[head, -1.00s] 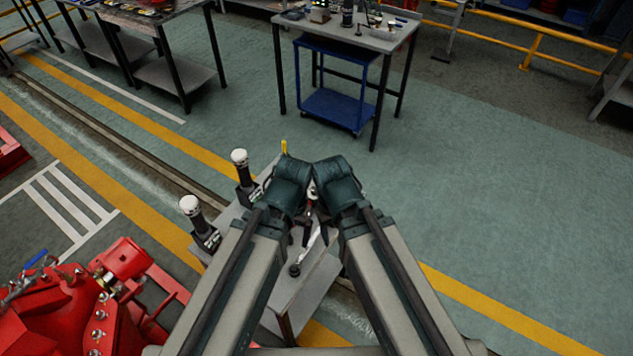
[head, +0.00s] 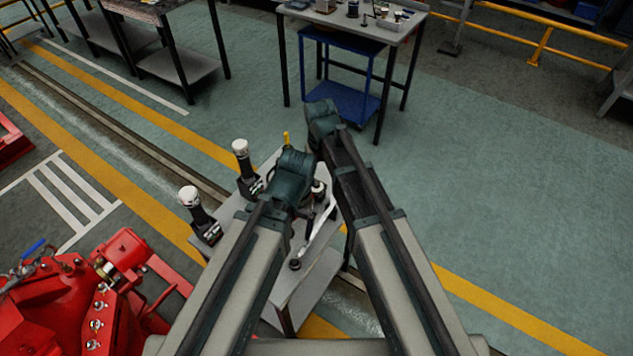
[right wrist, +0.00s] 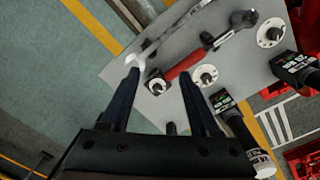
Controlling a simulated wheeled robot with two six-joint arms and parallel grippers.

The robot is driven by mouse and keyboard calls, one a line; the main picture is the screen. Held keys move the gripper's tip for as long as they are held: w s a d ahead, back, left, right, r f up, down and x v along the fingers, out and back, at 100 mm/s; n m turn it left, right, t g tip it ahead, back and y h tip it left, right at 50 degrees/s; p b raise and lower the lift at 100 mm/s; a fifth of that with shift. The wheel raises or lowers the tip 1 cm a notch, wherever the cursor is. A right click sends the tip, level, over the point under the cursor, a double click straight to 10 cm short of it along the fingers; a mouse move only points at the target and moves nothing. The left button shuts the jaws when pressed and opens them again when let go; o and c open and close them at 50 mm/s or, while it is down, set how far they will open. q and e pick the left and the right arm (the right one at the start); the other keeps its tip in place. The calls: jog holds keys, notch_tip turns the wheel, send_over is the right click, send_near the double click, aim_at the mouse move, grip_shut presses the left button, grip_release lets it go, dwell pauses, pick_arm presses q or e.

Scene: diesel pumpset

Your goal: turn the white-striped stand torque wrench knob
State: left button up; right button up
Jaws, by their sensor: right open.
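Two upright torque wrenches with black bodies and white tops, a rear one (head: 245,168) and a front one (head: 196,212), stand on the left side of a small grey table (head: 285,305) in the head view. In the right wrist view two black wrench bodies with displays show, one at the right edge (right wrist: 296,70) and one lower (right wrist: 228,110). I cannot tell which carries the white stripe. My right gripper (right wrist: 160,92) is open and empty, its fingers over the table edge, apart from both bodies. My left gripper is hidden by my arm.
A red-handled wrench (right wrist: 190,62) and a silver wrench (right wrist: 165,38) lie on the tabletop among dark knobs on pale discs (right wrist: 270,36). Red machinery (head: 65,305) stands at left. A blue cart (head: 345,100) is under a far table. Floor to the right is clear.

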jog(key=m, duration=0.1)
send_over(317, 183)
jog(key=f, duration=0.1)
pick_arm(q)
jog(key=shift+f+b, duration=0.45)
jog(key=shift+f, duration=0.15)
pick_arm(e)
jog(key=shift+w+f, duration=0.1)
pick_arm(q)
notch_tip(317, 183, down, 14)
jog(key=b, duration=1.4)
jog(key=shift+r, duration=0.1)
pick_arm(e)
notch_tip(317, 183, down, 14)
jog(key=shift+a+r, duration=0.1)
grip_shut()
